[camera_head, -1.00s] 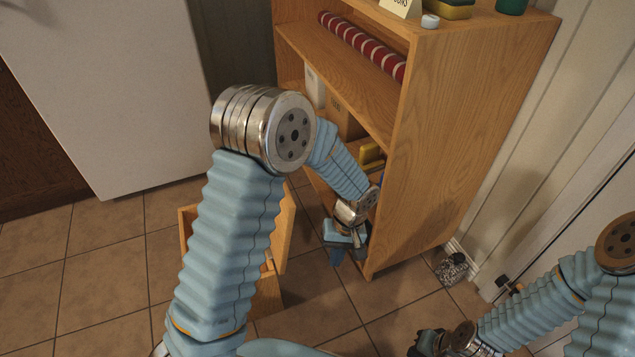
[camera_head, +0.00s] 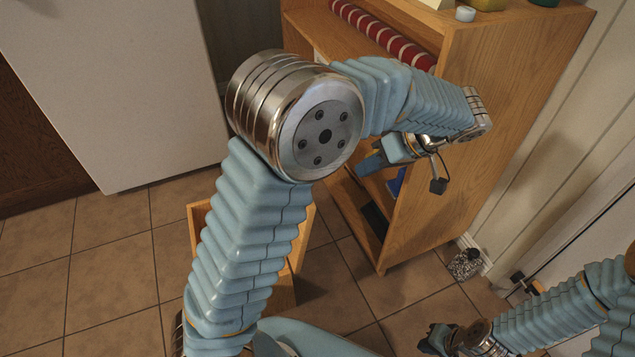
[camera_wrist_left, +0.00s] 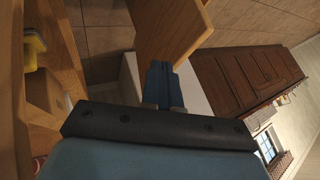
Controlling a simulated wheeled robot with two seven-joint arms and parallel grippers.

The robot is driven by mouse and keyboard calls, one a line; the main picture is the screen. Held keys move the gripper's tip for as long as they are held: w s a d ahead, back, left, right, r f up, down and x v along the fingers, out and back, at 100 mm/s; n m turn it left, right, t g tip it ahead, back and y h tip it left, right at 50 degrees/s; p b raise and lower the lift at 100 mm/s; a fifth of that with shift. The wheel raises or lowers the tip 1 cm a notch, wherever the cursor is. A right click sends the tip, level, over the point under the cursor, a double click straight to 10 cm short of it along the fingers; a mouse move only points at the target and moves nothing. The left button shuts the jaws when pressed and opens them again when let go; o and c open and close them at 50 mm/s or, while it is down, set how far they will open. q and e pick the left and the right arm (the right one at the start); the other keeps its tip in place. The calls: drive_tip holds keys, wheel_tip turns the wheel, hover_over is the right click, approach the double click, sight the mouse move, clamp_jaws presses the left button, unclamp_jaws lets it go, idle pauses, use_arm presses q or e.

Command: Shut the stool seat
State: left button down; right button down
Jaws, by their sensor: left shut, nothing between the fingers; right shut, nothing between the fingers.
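The wooden stool (camera_head: 284,290) stands on the tiled floor, largely hidden behind my left arm. An upright wooden panel, seemingly its raised seat (camera_head: 302,238), shows at the arm's right side; its exact angle is hard to tell. My left gripper (camera_head: 370,163) is shut and empty, up in front of the shelf unit, above and to the right of the stool. In the left wrist view its closed blue fingers (camera_wrist_left: 163,85) point toward a wooden panel (camera_wrist_left: 165,30), which I cannot identify for sure. My right gripper (camera_head: 430,340) is shut and empty at the lower right.
A wooden shelf unit (camera_head: 425,225) stands right of the stool, close to my left gripper, with a red striped roll (camera_head: 385,35) on a shelf. A white cabinet (camera_head: 110,90) is at the back left. A speckled object (camera_head: 464,264) lies by the wall. Floor at the left is clear.

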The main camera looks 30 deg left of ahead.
use_arm(q)
drive_tip(key=s+a+f, duration=0.4)
drive_tip(key=a+f, duration=0.2)
drive_tip(key=a, duration=0.2)
drive_tip(key=shift+a+f+b, duration=0.25)
drive_tip(key=shift+a+b, duration=0.05)
drive_tip(key=shift+a, duration=0.05)
